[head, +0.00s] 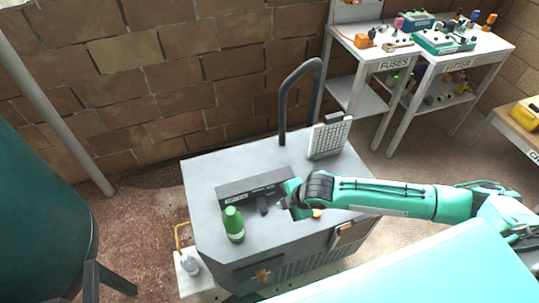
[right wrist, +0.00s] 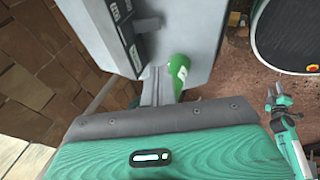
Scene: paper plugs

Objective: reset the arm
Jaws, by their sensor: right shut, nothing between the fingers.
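My right gripper (head: 283,203) is shut and empty. It is low over the grey cart top (head: 205,172), beside a long dark box (head: 252,187) with a label and a small dark lever. Whether it touches the box or the top is not clear. In the right wrist view the shut grey fingers (right wrist: 156,85) point toward the cart top, with the dark box (right wrist: 122,28) beyond. My left gripper (right wrist: 277,97) shows small at the right of that view, over the ground; its jaw state is unclear. It is not in the head view.
A green bottle (head: 233,224) stands at the cart's front left, close to the fingers in the right wrist view. A pale gridded panel (head: 328,137) stands at the back right, near a dark curved handle (head: 283,105). White tables (head: 390,60) and a dark green barrel (head: 40,200) are farther off.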

